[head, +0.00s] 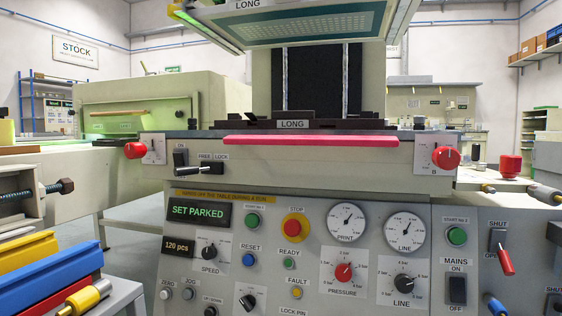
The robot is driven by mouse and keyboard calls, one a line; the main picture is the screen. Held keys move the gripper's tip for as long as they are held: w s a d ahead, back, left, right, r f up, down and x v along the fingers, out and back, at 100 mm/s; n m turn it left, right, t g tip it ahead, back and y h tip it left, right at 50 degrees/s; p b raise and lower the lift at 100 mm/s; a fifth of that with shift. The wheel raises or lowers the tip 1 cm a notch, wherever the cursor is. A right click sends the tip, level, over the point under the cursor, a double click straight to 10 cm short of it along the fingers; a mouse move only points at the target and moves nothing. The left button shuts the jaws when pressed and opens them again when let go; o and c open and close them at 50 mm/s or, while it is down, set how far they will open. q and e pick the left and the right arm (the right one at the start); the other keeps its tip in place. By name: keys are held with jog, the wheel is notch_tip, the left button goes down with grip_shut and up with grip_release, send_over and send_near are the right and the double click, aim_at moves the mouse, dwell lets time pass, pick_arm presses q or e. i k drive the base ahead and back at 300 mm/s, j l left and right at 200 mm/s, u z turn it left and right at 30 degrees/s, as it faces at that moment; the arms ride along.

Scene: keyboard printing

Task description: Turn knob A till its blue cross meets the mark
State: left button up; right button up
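A red knob (135,150) sticks out sideways at the left end of the machine's front beam, beside a small pale plate (154,148) whose letter is too small to read surely. I see this knob mostly from its side, and no blue cross shows on it. A second red knob (445,158) sits on a pale plate at the right end of the beam, marked with what looks like a B. It shows a pale line on its face. Neither of my grippers is in view, and nothing touches either red knob.
A pink bar (310,141) runs along the beam between the knobs. Below is a control panel with a SET PARKED display (198,214), buttons, dials and a FREE/LOCK switch (212,168). Coloured bars (45,270) lie at lower left. A raised frame (300,25) hangs above.

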aim_at(137, 150)
jog(key=k+j, duration=0.25)
jog(key=j, duration=0.2)
jog(key=k+j+u, duration=0.15)
jog(key=k+j, duration=0.15)
jog(key=j+u, duration=0.1)
jog(key=u, duration=1.45)
